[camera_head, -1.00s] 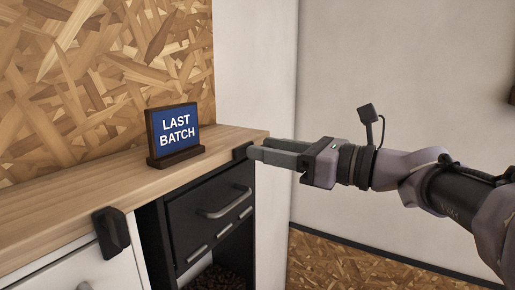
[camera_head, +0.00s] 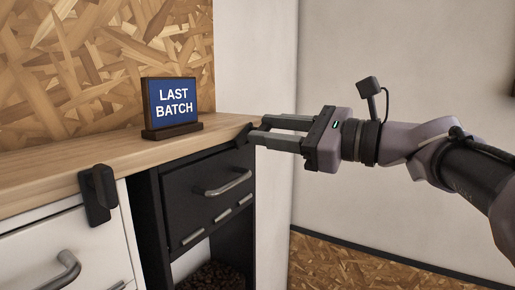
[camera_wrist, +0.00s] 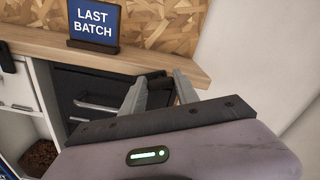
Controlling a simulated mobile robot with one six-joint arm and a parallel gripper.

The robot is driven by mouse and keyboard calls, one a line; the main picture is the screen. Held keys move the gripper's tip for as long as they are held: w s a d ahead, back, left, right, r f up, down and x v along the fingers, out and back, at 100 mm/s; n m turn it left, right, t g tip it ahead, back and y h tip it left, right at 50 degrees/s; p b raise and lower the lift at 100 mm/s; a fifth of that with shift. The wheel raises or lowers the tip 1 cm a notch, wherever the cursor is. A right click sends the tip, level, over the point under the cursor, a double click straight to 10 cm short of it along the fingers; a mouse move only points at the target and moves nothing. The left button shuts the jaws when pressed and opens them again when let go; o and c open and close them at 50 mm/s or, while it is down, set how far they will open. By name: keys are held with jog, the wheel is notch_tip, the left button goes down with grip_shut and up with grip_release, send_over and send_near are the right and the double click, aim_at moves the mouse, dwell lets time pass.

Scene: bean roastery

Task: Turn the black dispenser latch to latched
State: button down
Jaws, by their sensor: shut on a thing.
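The black latch (camera_head: 243,135) sits at the right front corner of the wooden counter, above the black drawer unit (camera_head: 187,205). It looks tilted, and my fingers hide part of it. My gripper (camera_head: 256,131) reaches in from the right, with its fingertips at the latch. In the wrist view, the two grey fingers of my gripper (camera_wrist: 160,78) stand on either side of the dark latch (camera_wrist: 157,86) and are shut on it. I cannot tell from these views whether the latch is fully turned.
A second black latch (camera_head: 98,194) is on the white cabinet (camera_head: 90,240) at the left. A "LAST BATCH" sign (camera_head: 174,105) stands on the wooden counter (camera_head: 60,176). Dark beans (camera_head: 215,276) lie below the drawer. The space before the right wall is clear.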

jog(key=shift+s+f+n+b, duration=0.1)
jog(key=shift+f+n+b, duration=0.05)
jog(key=shift+n+b, duration=2.85)
jog(key=shift+f+n+b, duration=0.1)
jog(key=shift+n+b, duration=2.6)
jog(key=shift+n, duration=0.9)
jog(key=c, duration=0.9)
grip_release()
